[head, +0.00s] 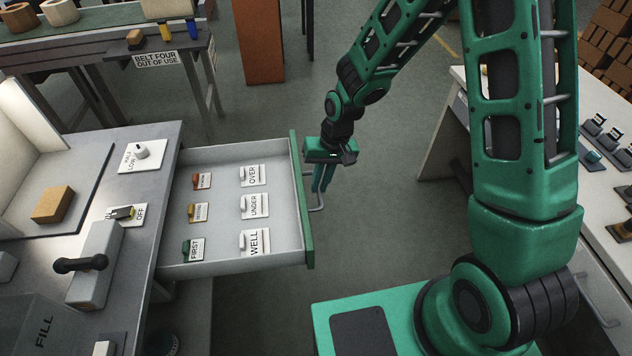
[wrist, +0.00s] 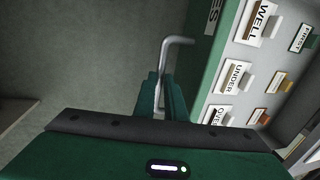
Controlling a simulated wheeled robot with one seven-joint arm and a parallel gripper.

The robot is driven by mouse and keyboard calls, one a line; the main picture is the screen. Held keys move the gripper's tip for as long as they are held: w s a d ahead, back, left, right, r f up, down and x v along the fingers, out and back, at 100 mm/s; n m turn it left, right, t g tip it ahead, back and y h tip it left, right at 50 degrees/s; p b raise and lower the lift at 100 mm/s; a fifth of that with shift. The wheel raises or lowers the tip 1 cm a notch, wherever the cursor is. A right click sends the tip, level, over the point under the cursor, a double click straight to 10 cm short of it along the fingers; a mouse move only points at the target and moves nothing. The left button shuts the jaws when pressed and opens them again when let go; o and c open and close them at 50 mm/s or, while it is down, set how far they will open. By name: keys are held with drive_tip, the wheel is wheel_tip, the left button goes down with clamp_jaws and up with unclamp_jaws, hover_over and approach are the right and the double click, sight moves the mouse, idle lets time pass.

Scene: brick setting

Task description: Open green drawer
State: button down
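The green-fronted drawer (head: 307,228) stands pulled well out of the grey bench. Its metal handle (head: 317,208) is on the outer face of the green front. My gripper (head: 321,186) is at that handle, outside the drawer front. In the wrist view, my gripper's two green fingers (wrist: 164,95) lie close on both sides of the handle bar (wrist: 176,41), shut on it. The drawer's green front (wrist: 209,75) shows to the right of the fingers there.
Inside the drawer are several labelled switches, including WELL (head: 255,242) and FIRST (head: 193,249). The bench (head: 150,195) holds a lever box (head: 96,262) and an orange block (head: 53,204). Another bench (head: 440,140) stands at right. Open floor (head: 385,215) lies beyond the drawer front.

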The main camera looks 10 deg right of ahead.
drive_tip(key=c, duration=1.8)
unclamp_jaws()
drive_tip(key=shift+w, duration=0.2)
drive_tip(key=shift+s, duration=0.1)
drive_tip(key=r, duration=0.3)
drive_tip(key=d+r, duration=0.1)
drive_tip(key=r, duration=0.3)
drive_tip(key=d+r, duration=0.1)
drive_tip(key=r, duration=0.2)
drive_tip(key=shift+d+r, duration=0.1)
drive_tip(key=shift+r, duration=0.15)
